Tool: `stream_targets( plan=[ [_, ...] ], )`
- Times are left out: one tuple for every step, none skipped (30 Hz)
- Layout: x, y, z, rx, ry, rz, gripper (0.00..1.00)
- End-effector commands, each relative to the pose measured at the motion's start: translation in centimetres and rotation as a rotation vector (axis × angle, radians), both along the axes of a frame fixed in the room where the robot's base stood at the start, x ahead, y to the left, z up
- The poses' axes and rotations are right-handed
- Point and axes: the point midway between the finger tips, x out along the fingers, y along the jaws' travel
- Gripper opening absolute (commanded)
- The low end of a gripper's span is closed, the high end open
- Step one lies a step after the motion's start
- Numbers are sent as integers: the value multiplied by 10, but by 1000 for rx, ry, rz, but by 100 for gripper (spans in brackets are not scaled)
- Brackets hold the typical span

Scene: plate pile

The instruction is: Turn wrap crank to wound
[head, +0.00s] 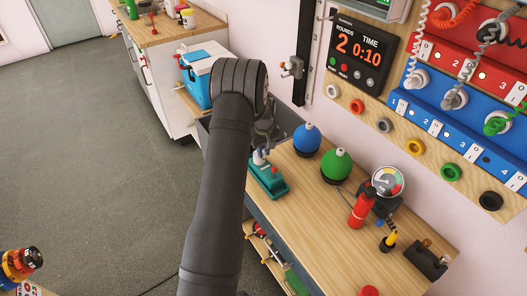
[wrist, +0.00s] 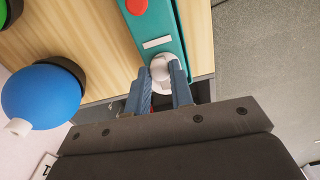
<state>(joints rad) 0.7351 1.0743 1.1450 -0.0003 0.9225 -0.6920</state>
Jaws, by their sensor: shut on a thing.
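A teal base (head: 270,183) stands on the wooden bench, with a red button and a white knob (head: 260,157) at its far end. In the wrist view the teal base (wrist: 155,24) runs down from the top edge, with the red button (wrist: 136,6) and a pale label strip on it. My gripper (wrist: 162,76) is shut on the white knob (wrist: 158,62), one blue-grey finger on each side. In the head view my gripper (head: 264,138) is just above the base, partly hidden by my arm. I cannot tell the crank's angle or any wrap on it.
A blue ball-shaped thing (head: 306,139) and a green one (head: 336,164) stand right of the base. A red cylinder (head: 361,208) and a gauge (head: 388,182) are farther right. A timer panel (head: 357,54) hangs on the wall. Grey floor lies left of the bench.

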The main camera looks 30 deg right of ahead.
Motion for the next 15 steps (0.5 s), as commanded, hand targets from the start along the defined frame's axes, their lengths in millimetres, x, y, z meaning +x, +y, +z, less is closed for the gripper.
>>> stream_targets(
  plan=[
    [0, 0, 0, -1, -1, 0, 0],
    [0, 0, 0, -1, -1, -1, 0],
    [0, 0, 1, -1, -1, -1, 0],
    [0, 0, 1, -1, -1, -1, 0],
    [0, 0, 1, -1, -1, -1, 0],
    [0, 0, 0, -1, -1, -1, 29],
    [0, 0, 0, -1, -1, -1, 34],
    [0, 0, 0, -1, -1, -1, 40],
    [0, 0, 0, -1, -1, -1, 43],
    [0, 0, 0, -1, -1, -1, 43],
    [0, 0, 0, 0, -1, -1, 43],
    [0, 0, 0, 0, -1, -1, 43],
    [0, 0, 0, 0, -1, -1, 43],
    [0, 0, 0, 0, -1, -1, 43],
    [0, 0, 0, 0, -1, -1, 43]
  ],
)
